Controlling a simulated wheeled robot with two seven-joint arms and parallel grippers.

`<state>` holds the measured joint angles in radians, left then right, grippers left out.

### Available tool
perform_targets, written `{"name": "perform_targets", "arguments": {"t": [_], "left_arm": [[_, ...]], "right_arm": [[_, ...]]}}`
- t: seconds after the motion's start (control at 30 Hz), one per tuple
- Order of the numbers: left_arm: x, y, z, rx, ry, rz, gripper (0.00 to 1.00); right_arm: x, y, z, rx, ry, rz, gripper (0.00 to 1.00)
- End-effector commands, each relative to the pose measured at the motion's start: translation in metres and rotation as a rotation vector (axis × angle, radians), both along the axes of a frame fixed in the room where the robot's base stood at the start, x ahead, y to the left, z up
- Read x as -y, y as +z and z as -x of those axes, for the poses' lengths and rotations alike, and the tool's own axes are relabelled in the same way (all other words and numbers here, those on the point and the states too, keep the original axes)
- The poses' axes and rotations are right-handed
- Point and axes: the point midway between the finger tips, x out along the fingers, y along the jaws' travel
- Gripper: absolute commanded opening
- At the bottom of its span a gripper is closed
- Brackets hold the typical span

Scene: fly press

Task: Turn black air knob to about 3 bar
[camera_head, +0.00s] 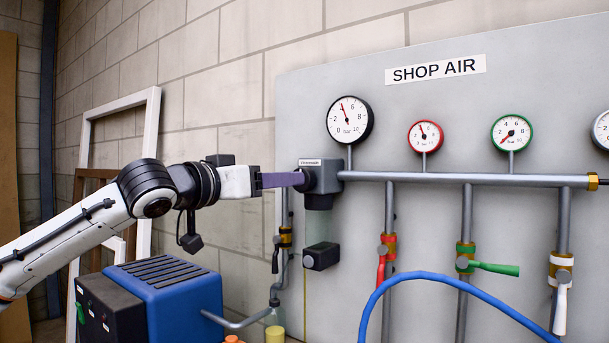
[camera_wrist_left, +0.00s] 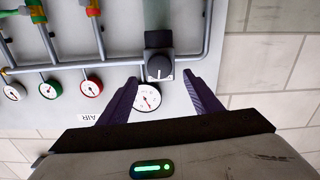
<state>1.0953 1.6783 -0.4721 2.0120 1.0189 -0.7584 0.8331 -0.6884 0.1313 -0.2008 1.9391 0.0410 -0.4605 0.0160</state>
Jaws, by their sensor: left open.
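The black air knob (camera_wrist_left: 160,68) has a pale pointer mark and sits on the dark grey regulator (camera_head: 322,178) at the left end of the pipe. My left gripper (camera_head: 300,180) is open, with its purple fingertips close to the regulator. In the left wrist view, the left gripper's fingertips (camera_wrist_left: 160,79) lie on either side of the knob with visible gaps. I cannot tell how deep they reach. The black-rimmed gauge (camera_head: 349,120) above has its red needle up and slightly left, near the 4. It also shows between the fingers (camera_wrist_left: 147,98). My right gripper is not in view.
A grey panel (camera_head: 440,110) carries a horizontal pipe (camera_head: 430,178), smaller red (camera_head: 425,136) and green (camera_head: 511,133) gauges, and valves with red, green and white handles. A blue hose (camera_head: 430,276) arches in front. A blue compressor (camera_head: 172,290) stands below my left arm.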

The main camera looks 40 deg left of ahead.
Motion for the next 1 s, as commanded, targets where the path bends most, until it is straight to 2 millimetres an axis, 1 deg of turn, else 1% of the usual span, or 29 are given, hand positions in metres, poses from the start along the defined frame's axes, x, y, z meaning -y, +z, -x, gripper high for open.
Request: {"name": "perform_targets", "arguments": {"t": [0.03,0.2,0.3,0.4,0.57,0.8,0.83,0.87,1.0], "left_arm": [[0.0,0.004,-0.01,-0.001,-0.005,0.005,0.58],[-0.003,0.004,-0.041,0.0,-0.004,0.005,0.58],[-0.005,0.003,-0.056,0.0,-0.003,0.003,0.58],[-0.007,0.002,-0.067,0.0,-0.002,0.003,0.58],[-0.008,0.001,-0.076,0.0,-0.001,0.0,0.58],[-0.008,0.0,-0.077,0.0,-0.001,-0.001,0.58],[-0.008,0.0,-0.077,-0.001,-0.001,-0.001,0.57],[-0.008,0.0,-0.077,0.0,-0.001,-0.001,0.52],[-0.008,0.0,-0.076,-0.001,-0.001,-0.001,0.28]], "right_arm": [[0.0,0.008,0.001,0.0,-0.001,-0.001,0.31],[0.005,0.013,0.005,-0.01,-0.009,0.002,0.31],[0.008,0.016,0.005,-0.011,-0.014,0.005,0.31],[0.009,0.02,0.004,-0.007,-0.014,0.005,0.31],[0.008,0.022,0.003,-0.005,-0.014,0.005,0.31],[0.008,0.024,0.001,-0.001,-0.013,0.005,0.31],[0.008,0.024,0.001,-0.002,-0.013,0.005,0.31],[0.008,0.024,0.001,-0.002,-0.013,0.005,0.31],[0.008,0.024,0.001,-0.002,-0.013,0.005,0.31]]}}
